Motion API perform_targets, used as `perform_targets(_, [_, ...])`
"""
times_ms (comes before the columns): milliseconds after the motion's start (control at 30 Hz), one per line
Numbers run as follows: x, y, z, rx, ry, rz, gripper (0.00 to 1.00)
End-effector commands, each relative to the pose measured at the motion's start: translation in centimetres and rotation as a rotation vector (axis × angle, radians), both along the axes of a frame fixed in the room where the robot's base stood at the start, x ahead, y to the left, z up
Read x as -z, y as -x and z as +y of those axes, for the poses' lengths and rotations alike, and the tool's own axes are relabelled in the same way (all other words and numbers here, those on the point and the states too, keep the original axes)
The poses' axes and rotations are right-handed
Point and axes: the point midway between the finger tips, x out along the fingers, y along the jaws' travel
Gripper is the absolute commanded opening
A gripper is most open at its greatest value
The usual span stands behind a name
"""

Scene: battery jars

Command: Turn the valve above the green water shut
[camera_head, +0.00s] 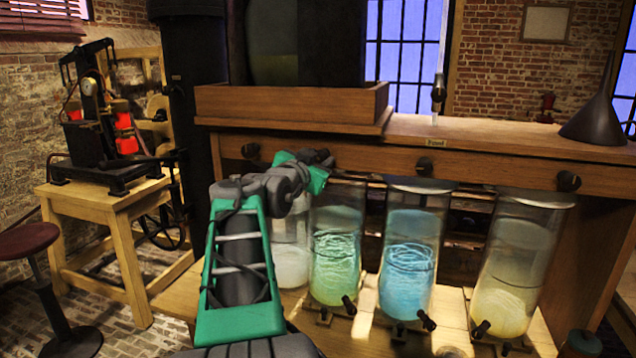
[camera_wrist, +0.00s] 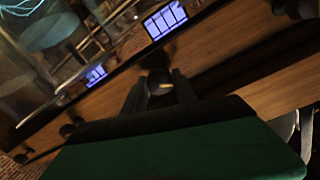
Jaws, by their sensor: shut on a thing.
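The jar of green water (camera_head: 335,262) stands in a row of glass jars under a wooden beam. My gripper (camera_head: 324,160) is at the beam just above this jar. In the wrist view my gripper (camera_wrist: 160,92) has its two dark fingers on either side of a dark round valve knob (camera_wrist: 158,80), shut on it. In the head view my gripper hides most or all of this valve. The knob's exact turn angle cannot be told.
Similar valve knobs sit on the beam at left (camera_head: 250,151), above the blue water (camera_head: 424,166) and above the yellowish water (camera_head: 568,181). A jar of pale water (camera_head: 291,265) stands left of the green one. A dark funnel (camera_head: 595,122) stands on the top shelf.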

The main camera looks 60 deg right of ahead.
Motion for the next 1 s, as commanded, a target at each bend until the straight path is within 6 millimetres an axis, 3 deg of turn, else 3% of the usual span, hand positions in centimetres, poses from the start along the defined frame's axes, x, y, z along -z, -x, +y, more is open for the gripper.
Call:
perform_targets(33, [0.8, 0.09, -0.03, 0.001, -0.002, -0.046, 0.0])
perform_targets(1000, [0.13, 0.2, -0.06, -0.001, -0.139, -0.91, 0.0])
